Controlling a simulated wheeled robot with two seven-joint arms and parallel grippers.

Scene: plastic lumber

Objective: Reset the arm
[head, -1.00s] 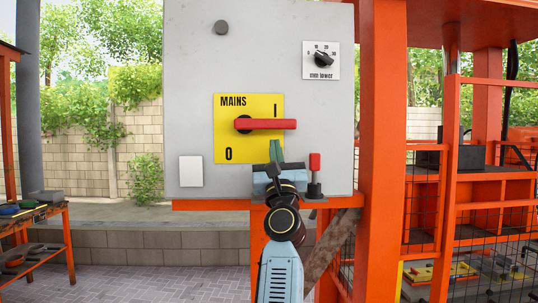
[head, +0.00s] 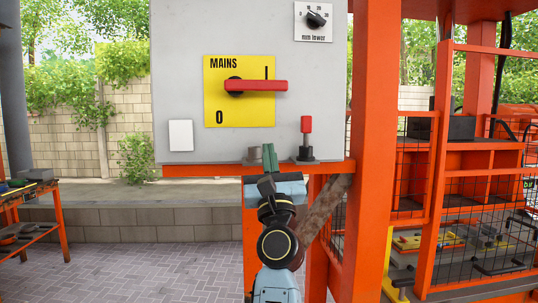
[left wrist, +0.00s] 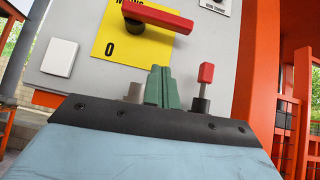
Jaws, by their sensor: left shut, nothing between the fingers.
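My left gripper (head: 268,158) is in front of the lower edge of the grey control panel (head: 310,80), below the mains switch. Its green fingers are together and empty, pointing up; they also show in the left wrist view (left wrist: 160,87). The red mains handle (head: 256,86) lies level on a yellow plate (head: 240,115) marked MAINS, I and 0. My gripper is apart from the handle. My right gripper is in no view.
A red-topped lever (head: 306,126) stands right of my gripper, and a short grey knob (head: 255,153) is close to its left. A dial (head: 315,18) is at the upper right of the panel. An orange post (head: 375,150) rises at the right.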

